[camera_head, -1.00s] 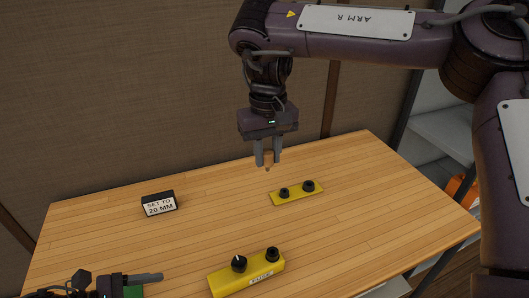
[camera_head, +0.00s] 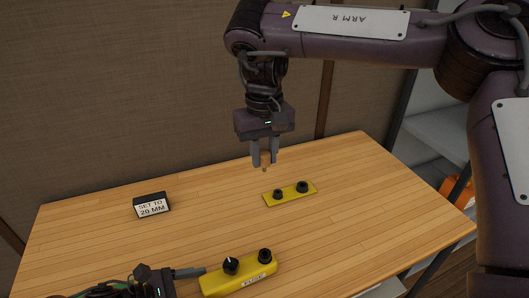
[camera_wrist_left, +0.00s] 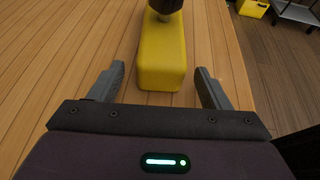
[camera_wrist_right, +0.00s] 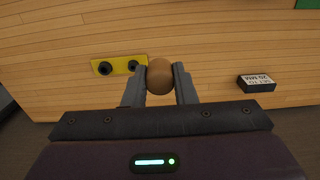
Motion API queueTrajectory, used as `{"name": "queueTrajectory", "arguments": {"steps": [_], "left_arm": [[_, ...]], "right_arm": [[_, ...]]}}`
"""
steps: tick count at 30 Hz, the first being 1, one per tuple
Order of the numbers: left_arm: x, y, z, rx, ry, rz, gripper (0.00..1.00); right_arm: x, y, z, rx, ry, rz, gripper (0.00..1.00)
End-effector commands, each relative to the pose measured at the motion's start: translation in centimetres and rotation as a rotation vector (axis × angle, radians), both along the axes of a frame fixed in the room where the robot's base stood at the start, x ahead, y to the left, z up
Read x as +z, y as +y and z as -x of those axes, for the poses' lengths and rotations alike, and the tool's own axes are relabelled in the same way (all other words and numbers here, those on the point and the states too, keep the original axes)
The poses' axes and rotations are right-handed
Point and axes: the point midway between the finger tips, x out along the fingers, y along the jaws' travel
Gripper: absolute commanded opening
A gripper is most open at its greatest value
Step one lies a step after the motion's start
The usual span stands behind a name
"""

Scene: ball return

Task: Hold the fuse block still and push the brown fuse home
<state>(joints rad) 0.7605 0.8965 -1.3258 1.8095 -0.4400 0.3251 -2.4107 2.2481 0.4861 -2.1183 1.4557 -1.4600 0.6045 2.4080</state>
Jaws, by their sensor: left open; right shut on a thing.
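The yellow fuse block (camera_head: 240,281), labelled FUSE, lies at the front of the table with a black knob (camera_head: 231,265) and a black round fitting (camera_head: 265,256) on top. My left gripper (camera_head: 190,272) is open at the block's left end. In the left wrist view its two fingers stand either side of the block's near end (camera_wrist_left: 160,65), with gaps on both sides. My right gripper (camera_head: 264,158) is shut on the brown fuse (camera_wrist_right: 160,77), held above the table, behind the block. In the head view the fingers hide most of the fuse.
A flat yellow plate (camera_head: 272,200) with two black round fittings lies behind the fuse block. A black sign (camera_head: 152,205) reading SET TO 20 MM stands at the left. A green thing (camera_wrist_right: 307,3) shows at the right wrist view's edge. The table between is clear.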

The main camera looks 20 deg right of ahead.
Motion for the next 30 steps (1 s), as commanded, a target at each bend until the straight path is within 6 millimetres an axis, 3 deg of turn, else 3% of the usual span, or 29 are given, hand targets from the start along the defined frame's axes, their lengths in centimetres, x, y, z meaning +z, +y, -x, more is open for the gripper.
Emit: {"name": "queueTrajectory", "arguments": {"steps": [6,16,26,27,30], "left_arm": [[-0.55,-1.30,-0.09,0.000,0.000,0.000,0.71],[-0.59,-1.44,-0.11,0.000,0.000,0.000,0.70],[-0.59,-1.42,-0.11,0.000,0.000,0.000,0.26],[-0.60,-1.42,-0.11,0.001,0.000,-0.001,0.41],[-0.60,-1.42,-0.11,0.001,0.000,-0.001,0.28]], "right_arm": [[-0.18,-0.01,0.00,0.000,0.000,0.000,0.04],[-0.18,-0.01,0.00,0.000,0.000,0.000,0.04],[-0.18,-0.01,0.00,0.000,0.000,0.000,0.04],[-0.18,-0.01,0.00,0.000,0.000,0.000,0.04],[-0.18,-0.01,0.00,0.000,0.000,0.000,0.04]]}}
